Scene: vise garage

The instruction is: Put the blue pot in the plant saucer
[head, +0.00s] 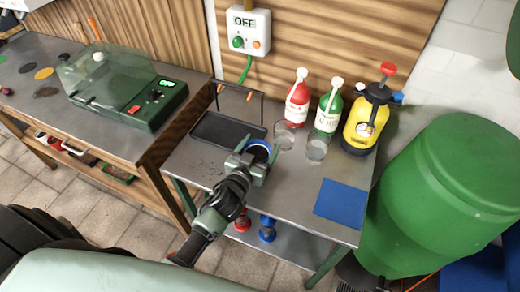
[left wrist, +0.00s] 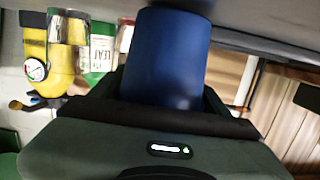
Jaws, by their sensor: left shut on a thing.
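My left gripper (head: 255,155) is shut on the blue pot (head: 259,147) over the grey metal side table (head: 295,190). Its fingers lie on either side of the pot. In the left wrist view the blue pot (left wrist: 165,58) fills the middle between the dark fingers, and a dark patch shows at its far end. I cannot tell whether the pot touches the table. I cannot clearly make out a plant saucer. My right gripper is not in view.
A black tray (head: 228,133) with a handle lies left of the pot. Clear glasses (head: 317,149), red (head: 298,100) and green (head: 328,112) bottles and a yellow sprayer (head: 368,122) stand to the right. A blue mat (head: 342,201) lies near the front right. A green barrel (head: 445,195) stands beside the table.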

